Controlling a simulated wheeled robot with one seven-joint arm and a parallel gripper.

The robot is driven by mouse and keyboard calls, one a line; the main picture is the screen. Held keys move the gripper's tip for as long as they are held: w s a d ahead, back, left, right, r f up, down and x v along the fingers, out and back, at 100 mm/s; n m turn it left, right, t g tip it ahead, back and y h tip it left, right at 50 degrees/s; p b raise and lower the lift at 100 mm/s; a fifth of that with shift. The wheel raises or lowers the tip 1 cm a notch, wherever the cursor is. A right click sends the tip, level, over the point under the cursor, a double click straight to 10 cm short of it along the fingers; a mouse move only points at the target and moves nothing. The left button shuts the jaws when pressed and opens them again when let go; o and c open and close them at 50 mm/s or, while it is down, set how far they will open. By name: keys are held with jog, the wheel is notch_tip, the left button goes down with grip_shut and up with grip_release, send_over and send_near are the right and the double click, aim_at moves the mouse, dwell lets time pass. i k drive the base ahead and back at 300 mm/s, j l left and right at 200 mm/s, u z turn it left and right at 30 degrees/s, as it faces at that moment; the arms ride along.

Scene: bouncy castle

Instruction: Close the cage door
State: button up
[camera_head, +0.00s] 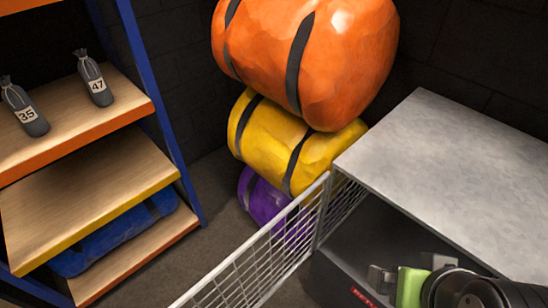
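The cage door (262,262) is a white wire-mesh panel. It stands open, swung out from the left front edge of the cage toward the bottom of the view. The cage (450,165) has a flat grey top and a dark interior, with mesh on its side behind the hinge edge. My gripper (408,274), grey with a green part, is at the lower right in front of the cage opening, to the right of the door and apart from it. Its fingertips are small and partly hidden, so I cannot tell whether they are open. The door's near end is cut off by the frame.
A shelf unit (95,195) with blue posts stands at the left, holding two dark numbered bags (93,78) and a blue bundle (115,236). Orange (345,50), yellow (265,140) and purple (262,200) strapped bundles are stacked behind the door. Some floor shows between shelf and door.

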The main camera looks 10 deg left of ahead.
aim_at(325, 177)
jog(key=k+j+z, duration=0.3)
jog(key=j, duration=0.35)
jog(key=k+j+z, duration=0.3)
jog(key=k+j, duration=0.2)
jog(key=k+j+z, duration=0.15)
jog(key=j, duration=0.3)
jog(key=k+j+z, duration=0.15)
jog(key=j, duration=0.3)
jog(key=j+z, duration=0.2)
jog(key=j, duration=0.2)
jog(key=j+u, duration=0.15)
jog(key=u, duration=0.35)
jog(key=j+u, duration=0.2)
jog(key=u, duration=0.3)
jog(key=j+u, duration=0.2)
jog(key=u, duration=0.3)
jog(key=j+u, duration=0.15)
jog(key=u, duration=0.3)
